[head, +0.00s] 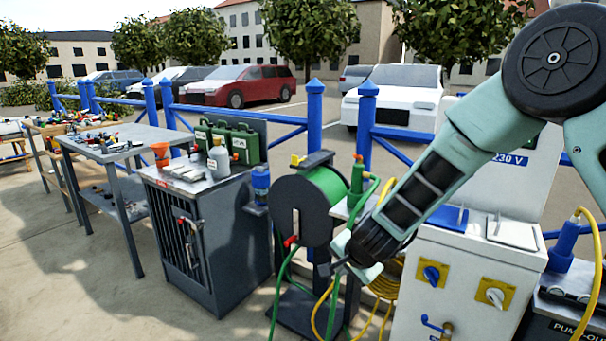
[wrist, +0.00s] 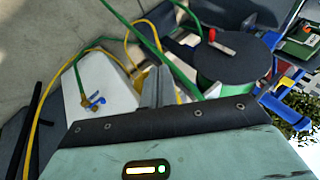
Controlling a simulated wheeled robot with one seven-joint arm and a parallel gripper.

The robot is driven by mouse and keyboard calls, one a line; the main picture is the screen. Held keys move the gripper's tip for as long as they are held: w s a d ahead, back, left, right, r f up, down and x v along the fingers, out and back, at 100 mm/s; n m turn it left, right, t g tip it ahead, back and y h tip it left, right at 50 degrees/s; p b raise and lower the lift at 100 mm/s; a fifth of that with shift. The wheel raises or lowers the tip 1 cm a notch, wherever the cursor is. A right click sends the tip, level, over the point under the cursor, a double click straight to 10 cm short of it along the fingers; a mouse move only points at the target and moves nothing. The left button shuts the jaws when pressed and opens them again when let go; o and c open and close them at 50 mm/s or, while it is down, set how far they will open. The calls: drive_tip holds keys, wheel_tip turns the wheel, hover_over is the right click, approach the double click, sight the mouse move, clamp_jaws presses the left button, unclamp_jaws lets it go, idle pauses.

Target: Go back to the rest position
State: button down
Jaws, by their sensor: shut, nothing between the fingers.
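My gripper (head: 338,266) hangs at the end of my arm in the middle of the head view, fingers shut and empty. It is in front of the gap between the green hose reel (head: 325,188) and the white power pedestal (head: 452,268). In the wrist view the closed fingers (wrist: 158,88) point up from the dark gripper edge. The pedestal (wrist: 92,82) shows left of them and the reel (wrist: 238,62) right of them. I cannot tell the exact distance from the fingers to the hoses.
A green hose (head: 283,275) and a yellow hose (head: 322,308) hang close around my gripper. A grey cabinet (head: 235,222) with green canisters (head: 228,142) stands left, then a metal table (head: 125,148). A blue fence (head: 315,105) runs behind. Open paving (head: 90,290) lies at the front left.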

drive_tip(key=s+a+r+n+g+y+p, duration=0.1)
drive_tip(key=s+a+r+n+g+p, duration=0.15)
drive_tip(key=s+r+n, duration=0.55)
drive_tip(key=s+a+r+n+g+y+p, duration=0.1)
drive_tip(key=s+a+r+n+g+y, duration=0.15)
drive_tip(key=s+r, duration=0.65)
drive_tip(key=s+d+n+h+p, duration=0.1)
drive_tip(key=s+d+n+h, duration=0.1)
drive_tip(key=s, duration=0.7)
drive_tip(key=s+d+n+g+h, duration=0.1)
drive_tip(key=s+d+n+h, duration=0.2)
drive_tip(key=s+d, duration=0.4)
drive_tip(key=s+n, duration=0.1)
drive_tip(key=s, duration=0.2)
drive_tip(key=shift+s+r+g+p, duration=0.25)
drive_tip(key=shift+r+g+p, duration=0.05)
drive_tip(key=shift+r+p, duration=0.05)
drive_tip(key=shift+d, duration=0.1)
